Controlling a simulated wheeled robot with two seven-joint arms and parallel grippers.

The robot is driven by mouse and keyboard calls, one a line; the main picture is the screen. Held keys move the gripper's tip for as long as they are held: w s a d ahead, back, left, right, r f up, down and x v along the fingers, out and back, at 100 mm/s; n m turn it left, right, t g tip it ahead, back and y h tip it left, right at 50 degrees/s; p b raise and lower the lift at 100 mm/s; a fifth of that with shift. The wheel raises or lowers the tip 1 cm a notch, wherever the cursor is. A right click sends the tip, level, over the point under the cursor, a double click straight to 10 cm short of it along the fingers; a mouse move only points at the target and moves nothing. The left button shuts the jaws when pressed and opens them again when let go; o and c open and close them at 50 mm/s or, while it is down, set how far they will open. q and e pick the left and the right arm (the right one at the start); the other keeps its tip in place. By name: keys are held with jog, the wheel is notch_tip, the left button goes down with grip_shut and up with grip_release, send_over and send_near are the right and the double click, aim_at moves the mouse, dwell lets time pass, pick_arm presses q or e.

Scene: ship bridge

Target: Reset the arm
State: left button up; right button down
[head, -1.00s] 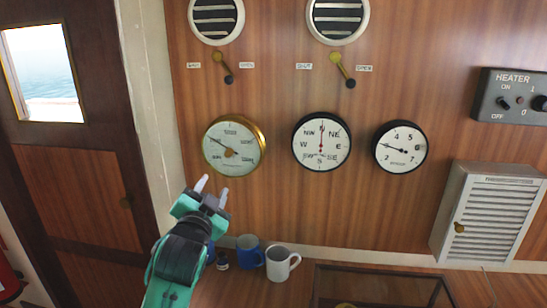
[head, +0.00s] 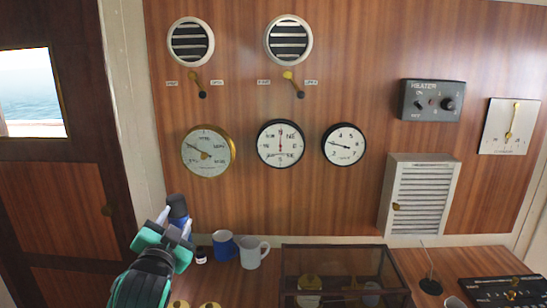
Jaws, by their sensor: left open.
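My left gripper (head: 175,223) is at the lower left of the head view, in front of the wood-panelled wall and above the counter. Its two pale fingers are apart, with nothing seen between them. A dark blue bottle-like object (head: 178,206) shows just behind the fingertips; I cannot tell how far behind. My right gripper is not in view.
A blue mug (head: 224,245) and a white mug (head: 253,252) stand on the counter beside a glass-sided case (head: 333,262). Round gauges, vents with levers, a heater panel (head: 432,100) and a louvred cabinet (head: 418,197) are on the wall. A door (head: 55,190) is at left.

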pick_arm(q)
jog(key=s+f+n+g, duration=0.1)
jog(key=s+f+g, duration=0.25)
jog(key=f, duration=0.45)
jog(key=s+a+f+n+g, duration=0.1)
jog(key=s+f+g, duration=0.1)
jog(key=s+f, duration=0.45)
jog(key=s+f+n+g, duration=0.1)
jog(key=s+f+g, duration=0.15)
jog(key=f, duration=0.75)
jog(key=s+f+n+g, duration=0.1)
jog(key=s+f+g, duration=0.4)
jog(key=s, duration=0.7)
jog(key=s+f+n+g, duration=0.1)
jog(key=s+f+g, duration=0.1)
jog(key=s+f, duration=0.7)
notch_tip(320, 180, down, 27)
jog(key=s+g, duration=0.1)
jog(key=s+a+f+g, duration=0.1)
jog(key=s+a+f, duration=0.1)
jog(key=s+f, duration=0.8)
jog(key=s+a+f, duration=0.1)
jog(key=s+f, duration=0.9)
jog(key=f, duration=0.1)
jog(key=shift+a+f+g+h, duration=0.3)
jog(key=shift+a+f+g, duration=0.05)
jog(key=shift+g, duration=0.05)
